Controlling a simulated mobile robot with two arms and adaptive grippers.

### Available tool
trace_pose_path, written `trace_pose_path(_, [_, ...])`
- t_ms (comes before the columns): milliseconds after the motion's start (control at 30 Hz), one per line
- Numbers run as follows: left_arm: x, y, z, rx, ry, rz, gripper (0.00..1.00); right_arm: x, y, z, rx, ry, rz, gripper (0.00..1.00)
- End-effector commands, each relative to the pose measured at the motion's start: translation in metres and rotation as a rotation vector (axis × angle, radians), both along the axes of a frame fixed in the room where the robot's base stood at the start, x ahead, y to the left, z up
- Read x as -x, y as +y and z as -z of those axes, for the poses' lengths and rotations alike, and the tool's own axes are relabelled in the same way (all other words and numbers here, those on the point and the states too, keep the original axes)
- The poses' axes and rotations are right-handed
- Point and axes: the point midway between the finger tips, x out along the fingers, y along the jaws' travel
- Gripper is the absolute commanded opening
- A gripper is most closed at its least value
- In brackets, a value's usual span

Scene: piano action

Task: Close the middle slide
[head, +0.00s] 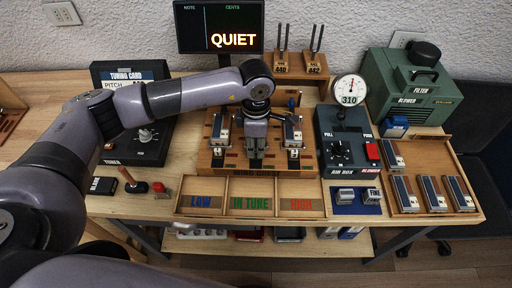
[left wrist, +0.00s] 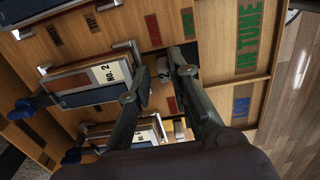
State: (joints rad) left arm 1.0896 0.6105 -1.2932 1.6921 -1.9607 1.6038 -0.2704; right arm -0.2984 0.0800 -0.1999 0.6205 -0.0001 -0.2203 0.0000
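The wooden wind chest (head: 215,162) stands mid-bench, with a row of slides along its front. My left gripper (head: 256,160) points down over its middle. In the left wrist view, my left gripper's fingers (left wrist: 160,68) stand apart on either side of the middle slide's end (left wrist: 163,70), marked 2. I cannot tell whether they touch it. A reed cell labelled NO. 2 (left wrist: 115,72) lies behind that slide. In the head view my gripper hides most of the middle slide. Reed cells (head: 221,128) and (head: 292,132) flank it. My right gripper is not in view.
A tray with LOW, IN TUNE and HIGH compartments (head: 250,213) lies in front, empty. The air box (head: 342,150) with its gauge stands right, the tuning card box (head: 135,140) left. Several reed cells lie in the right tray (head: 433,165). The monitor (head: 220,27) reads QUIET.

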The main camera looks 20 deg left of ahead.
Motion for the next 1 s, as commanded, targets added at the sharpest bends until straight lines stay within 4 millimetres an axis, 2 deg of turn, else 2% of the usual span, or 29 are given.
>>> trace_pose_path(200, [0.000, 0.000, 0.000, 0.001, -0.001, -0.001, 0.32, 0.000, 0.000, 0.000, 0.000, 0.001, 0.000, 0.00])
trace_pose_path(567, [0.000, 0.000, -0.003, 0.000, 0.001, 0.000, 0.32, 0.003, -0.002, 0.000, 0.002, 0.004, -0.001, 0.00])
trace_pose_path(767, [0.000, 0.000, -0.032, 0.000, -0.003, 0.002, 0.32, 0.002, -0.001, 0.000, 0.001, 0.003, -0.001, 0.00])
trace_pose_path(1000, [-0.001, 0.000, -0.084, 0.001, -0.003, 0.001, 0.32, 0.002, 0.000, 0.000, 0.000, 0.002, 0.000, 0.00])
